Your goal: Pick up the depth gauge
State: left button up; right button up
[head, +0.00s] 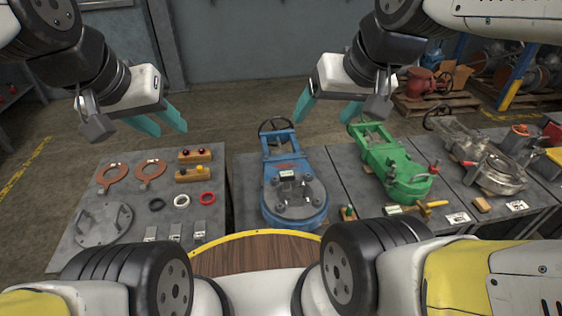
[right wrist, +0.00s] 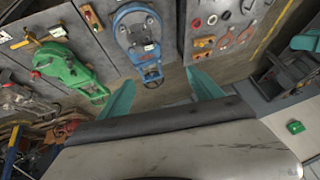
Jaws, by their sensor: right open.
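No item is clearly readable as the depth gauge. A small brass-yellow tool with a crosspiece (head: 428,209) lies at the front of the table by the green valve and may be it; it also shows in the right wrist view (right wrist: 54,33). My right gripper (head: 320,119) is open and empty, high above the floor behind the blue valve, left of and well apart from that tool. My left gripper (head: 171,131) is open and empty above the far edge of the left table.
A blue valve (head: 292,205) and a green valve (head: 396,172) lie on grey tables. A grey valve (head: 490,170) lies further right. The left table (head: 130,205) holds copper rings, a flange, gaskets and wooden blocks. A round wooden top (head: 255,256) is close in front.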

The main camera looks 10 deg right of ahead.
jog(key=w+f+g, duration=0.2)
jog(key=w+f, duration=0.2)
jog(key=w, duration=0.6)
jog(key=g+h, duration=0.1)
jog(key=g, duration=0.2)
send_over(287, 180)
notch_tip(287, 180, down, 18)
jog(key=shift+g+h, duration=0.6)
jog(key=f, duration=0.4)
jog(key=w+f, duration=0.1)
jog(key=f, duration=0.3)
jog(key=w+f, duration=0.1)
jog(key=f, duration=0.2)
jog(key=shift+f, duration=0.4)
notch_tip(287, 180, down, 8)
jog(key=shift+s+d+r, duration=0.1)
jog(key=shift+s+r, duration=0.05)
grip_shut()
